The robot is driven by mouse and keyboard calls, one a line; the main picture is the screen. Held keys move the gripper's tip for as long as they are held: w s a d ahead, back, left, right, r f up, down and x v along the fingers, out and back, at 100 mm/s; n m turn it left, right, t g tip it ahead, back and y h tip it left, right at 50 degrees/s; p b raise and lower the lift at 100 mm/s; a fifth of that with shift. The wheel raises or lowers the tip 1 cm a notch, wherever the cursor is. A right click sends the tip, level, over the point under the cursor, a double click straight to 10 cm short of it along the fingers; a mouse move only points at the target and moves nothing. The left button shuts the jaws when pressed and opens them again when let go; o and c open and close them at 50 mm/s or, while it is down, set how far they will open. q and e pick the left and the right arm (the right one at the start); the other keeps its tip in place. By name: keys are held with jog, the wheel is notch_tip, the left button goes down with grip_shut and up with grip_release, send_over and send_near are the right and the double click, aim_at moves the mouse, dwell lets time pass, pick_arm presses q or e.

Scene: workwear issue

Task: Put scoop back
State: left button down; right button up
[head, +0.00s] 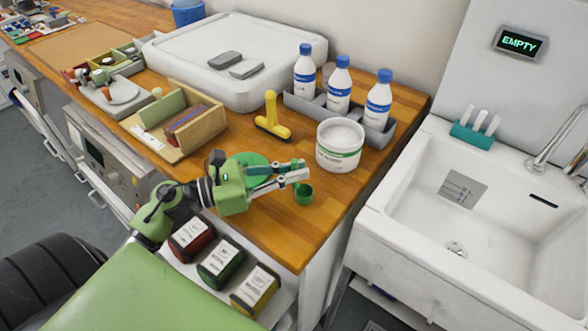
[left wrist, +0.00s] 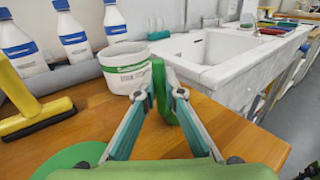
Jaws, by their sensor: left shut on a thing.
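My left gripper (head: 303,171) reaches in over the front of the wooden counter. It is shut on a green scoop (head: 303,193), whose small cup hangs just below the fingertips. In the left wrist view the scoop's green handle (left wrist: 160,92) stands between the two fingers of the gripper (left wrist: 163,90). A white tub (head: 338,155) with a green-edged label stands behind the gripper, apart from it. The tub (left wrist: 122,72) is just beyond the fingertips in the left wrist view. My right gripper is not in view.
A round green disc (head: 248,160) lies behind the gripper. A yellow squeegee (head: 271,118) and a grey rack (head: 375,139) with white bottles stand further back. A wooden box (head: 205,130) is at the left. The sink (head: 400,215) is at the right, past the counter edge.

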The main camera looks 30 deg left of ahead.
pick_arm(q)
jog(key=shift+f, duration=0.1)
jog(key=shift+f, duration=0.15)
jog(key=c, duration=2.2)
grip_release()
jog(key=shift+o, duration=0.2)
jog(key=shift+r, duration=0.35)
jog(key=b+v, duration=0.1)
jog(key=v, duration=0.2)
jog(key=b+v, duration=0.1)
jog(key=v, duration=0.3)
jog(key=b+v, duration=0.1)
jog(key=v, duration=0.2)
jog(key=shift+s+a+f+b, duration=0.15)
jog(key=shift+a+f+b, duration=0.1)
jog(key=shift+b, duration=0.1)
jog(key=shift+s+a+r, duration=0.15)
jog(key=shift+s+a, duration=0.3)
jog(key=shift+s, duration=0.15)
